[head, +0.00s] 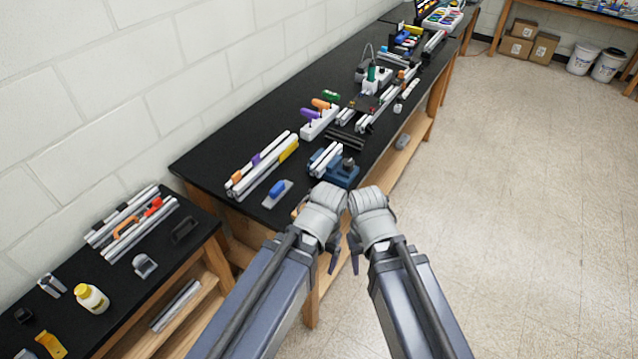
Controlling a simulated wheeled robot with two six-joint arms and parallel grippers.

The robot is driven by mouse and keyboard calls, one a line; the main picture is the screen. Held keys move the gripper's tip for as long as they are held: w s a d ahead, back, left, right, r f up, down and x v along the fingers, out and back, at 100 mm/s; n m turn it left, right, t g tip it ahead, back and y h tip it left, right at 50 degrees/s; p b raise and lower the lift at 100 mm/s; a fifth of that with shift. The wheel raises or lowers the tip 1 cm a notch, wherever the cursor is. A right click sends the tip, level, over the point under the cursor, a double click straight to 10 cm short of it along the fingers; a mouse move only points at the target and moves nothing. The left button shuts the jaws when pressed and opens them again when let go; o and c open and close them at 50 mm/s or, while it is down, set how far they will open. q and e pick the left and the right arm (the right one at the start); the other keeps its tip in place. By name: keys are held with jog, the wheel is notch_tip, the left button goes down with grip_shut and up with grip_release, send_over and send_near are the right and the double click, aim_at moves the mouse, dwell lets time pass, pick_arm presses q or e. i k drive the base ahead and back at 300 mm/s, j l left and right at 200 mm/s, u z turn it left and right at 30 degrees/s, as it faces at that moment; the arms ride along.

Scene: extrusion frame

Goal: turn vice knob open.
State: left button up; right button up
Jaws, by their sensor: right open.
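The blue vice (343,175) sits near the front edge of the black bench, with a dark knob (348,162) on its top. Short silver extrusion pieces (325,160) lie at its left side; whether the vice grips them I cannot tell. My right gripper (344,264) hangs below the wrists in front of the bench edge, its dark fingers apart and nothing seen between them. It is clear of the vice. My left arm comes in beside it, its wrist just below the vice in the picture; its fingers cannot be made out.
A blue-handled tool (277,190) and long extrusions (262,165) lie left of the vice. A white holder with coloured handles (320,122) stands behind. A lower table (190,257) at left holds a yellow-capped bottle (91,298). The floor (530,200) at right is clear.

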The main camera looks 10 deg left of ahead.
aim_at(348, 165)
jog(key=k+u, duration=0.15)
jog(key=k, duration=0.15)
jog(key=j+z, duration=0.5)
jog(key=j, duration=0.75)
jog(key=k, duration=0.05)
